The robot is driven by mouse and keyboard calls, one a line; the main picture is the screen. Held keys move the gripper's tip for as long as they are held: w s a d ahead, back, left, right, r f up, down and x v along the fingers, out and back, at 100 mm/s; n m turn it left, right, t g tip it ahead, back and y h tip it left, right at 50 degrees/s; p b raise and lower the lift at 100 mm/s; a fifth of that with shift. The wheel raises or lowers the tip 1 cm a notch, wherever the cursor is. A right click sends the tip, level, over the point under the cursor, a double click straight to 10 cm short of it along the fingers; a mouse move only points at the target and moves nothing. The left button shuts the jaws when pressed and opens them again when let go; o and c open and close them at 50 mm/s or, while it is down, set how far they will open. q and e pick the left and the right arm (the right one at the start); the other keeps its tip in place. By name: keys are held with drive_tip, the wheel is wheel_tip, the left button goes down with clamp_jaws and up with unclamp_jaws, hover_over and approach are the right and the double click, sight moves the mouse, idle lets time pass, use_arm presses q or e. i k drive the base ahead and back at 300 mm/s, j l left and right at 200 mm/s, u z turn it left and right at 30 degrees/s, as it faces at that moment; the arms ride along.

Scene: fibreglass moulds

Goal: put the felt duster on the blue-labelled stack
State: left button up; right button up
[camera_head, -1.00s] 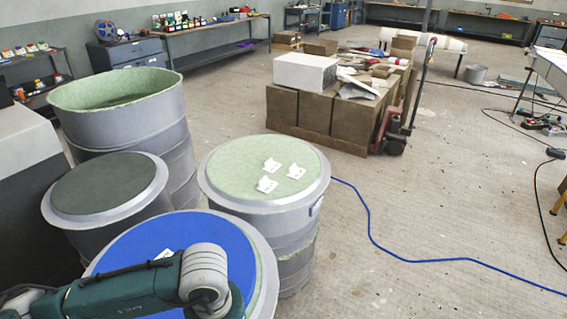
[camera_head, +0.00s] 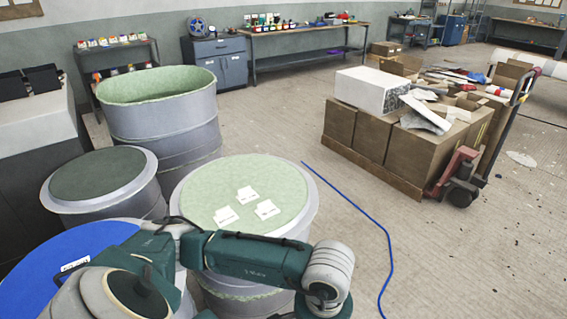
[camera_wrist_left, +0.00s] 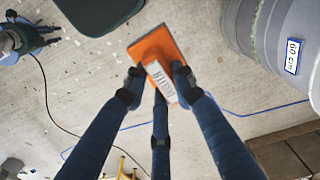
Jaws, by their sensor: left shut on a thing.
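The felt duster (camera_wrist_left: 157,62), an orange block with a pale lettered strip on it, is between the fingers of my left gripper (camera_wrist_left: 160,84). The gripper is shut on it above the floor. In the left wrist view a grey stack side (camera_wrist_left: 262,30) at the upper right carries a blue-edged label (camera_wrist_left: 292,57) reading "60 cm", apart from the duster. In the head view a stack with a pale green top (camera_head: 246,195) stands behind my left arm; no side label shows there. My right gripper (camera_wrist_left: 32,37) seems to be at the wrist view's upper left, too small to read.
A blue-topped stack (camera_head: 55,262), a dark-topped stack (camera_head: 98,180) and a tall open mould (camera_head: 160,105) stand close by. White cards (camera_head: 247,194) lie on the pale green top. Boxes on a pallet (camera_head: 365,135) stand right. A blue hose (camera_head: 375,225) crosses clear floor.

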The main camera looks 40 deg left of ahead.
sight(269, 178)
drive_tip(key=i+u, duration=0.2)
drive_tip(key=i, duration=0.4)
drive_tip(key=i+u, duration=0.2)
drive_tip(key=i, duration=0.4)
drive_tip(key=i+l+u, duration=0.2)
drive_tip(key=i, duration=0.4)
